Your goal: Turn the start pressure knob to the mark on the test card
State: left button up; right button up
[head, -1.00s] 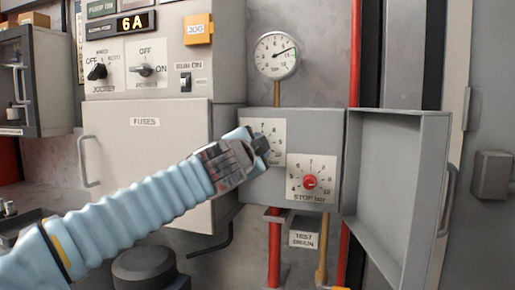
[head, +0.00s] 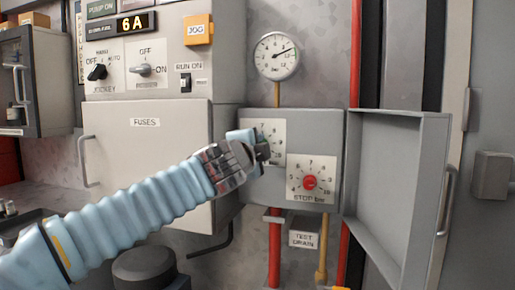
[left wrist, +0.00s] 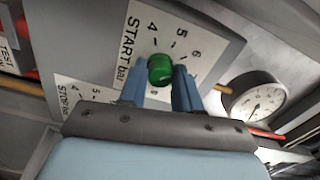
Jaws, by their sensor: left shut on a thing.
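The start pressure knob is green and shows in the left wrist view (left wrist: 160,69), on a white dial plate marked START bar (left wrist: 143,40). My left gripper (left wrist: 158,82) has a finger on each side of the knob and is shut on it. In the head view my left gripper (head: 262,150) is at the start dial plate (head: 272,130) and hides the knob and part of the scale. The knob's pointer cannot be made out. I cannot identify the test card in either view. My right gripper is not in view.
The red stop knob (head: 310,182) sits on its own dial just below right. The grey box's door (head: 398,190) stands open at the right. A round pressure gauge (head: 277,55) is above. The fuses cabinet (head: 150,160) is behind my left arm.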

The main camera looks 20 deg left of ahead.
pick_arm(q)
jog(key=o, duration=1.1)
jog(key=shift+c, duration=0.2)
jog(key=s+b, duration=0.2)
jog(key=s, duration=1.2)
jog(key=shift+a+b, duration=0.2)
jog(key=shift+b, duration=0.15)
jog(key=shift+w, duration=0.1)
